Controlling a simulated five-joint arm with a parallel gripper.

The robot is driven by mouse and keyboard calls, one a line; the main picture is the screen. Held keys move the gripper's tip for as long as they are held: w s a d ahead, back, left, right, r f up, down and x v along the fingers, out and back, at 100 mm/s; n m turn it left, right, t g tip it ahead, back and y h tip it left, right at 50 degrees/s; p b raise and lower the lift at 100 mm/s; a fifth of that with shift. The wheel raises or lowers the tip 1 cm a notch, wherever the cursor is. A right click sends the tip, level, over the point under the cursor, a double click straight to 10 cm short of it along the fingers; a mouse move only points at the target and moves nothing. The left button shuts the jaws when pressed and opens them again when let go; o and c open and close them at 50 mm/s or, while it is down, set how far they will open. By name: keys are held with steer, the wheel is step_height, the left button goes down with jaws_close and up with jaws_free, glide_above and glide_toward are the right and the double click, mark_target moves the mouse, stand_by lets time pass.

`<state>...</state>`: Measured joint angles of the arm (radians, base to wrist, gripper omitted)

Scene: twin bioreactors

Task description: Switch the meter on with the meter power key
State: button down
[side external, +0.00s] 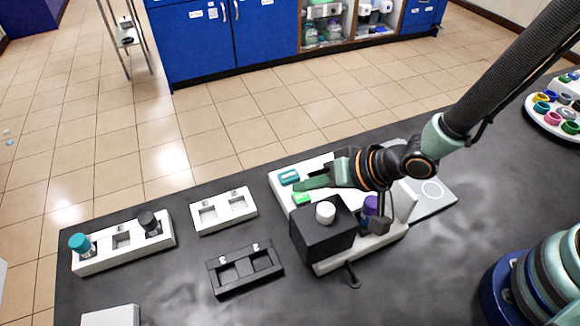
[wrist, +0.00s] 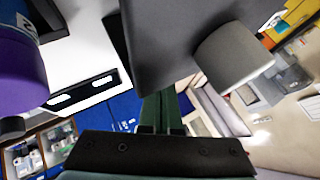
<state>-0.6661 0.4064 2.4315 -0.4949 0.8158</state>
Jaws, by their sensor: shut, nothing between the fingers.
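A white bench device (side external: 283,186) carries a teal block (side external: 289,177) and a bright green key (side external: 302,198) near its left end. I cannot read labels, so which part is the meter power key is not clear. My gripper (side external: 300,185) has its green fingers shut and empty, low over the device, between the teal block and the green key. Whether the tips touch either one I cannot tell. In the wrist view the shut fingers (wrist: 160,105) point up the picture, and neither the teal block nor the green key can be made out.
A dark box (side external: 318,238) with a pale knob (side external: 326,212) stands just in front of my gripper. A purple-topped part (side external: 370,205) is close by. Two racks, one white (side external: 224,211) and one black (side external: 243,271), lie left. The dark bench between them is free.

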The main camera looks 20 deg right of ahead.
mark_target(307, 200)
step_height(307, 200, up, 6)
stand_by(0.7)
steer(key=w+d+r+h, duration=0.25)
steer(key=d+r, duration=0.25)
steer(key=d, duration=0.3)
steer(key=s+d+r+n+h, duration=0.1)
steer(key=s+d+r, duration=0.3)
steer(key=d, duration=0.5)
steer(key=s+d+r+g+h, duration=0.1)
steer(key=s+d+r, duration=0.3)
steer(key=d, duration=0.5)
steer(key=shift+d+n+g+h, duration=0.3)
steer(key=shift+d+n+h, duration=0.1)
steer(key=shift+h, duration=0.15)
steer(key=shift+a, duration=0.1)
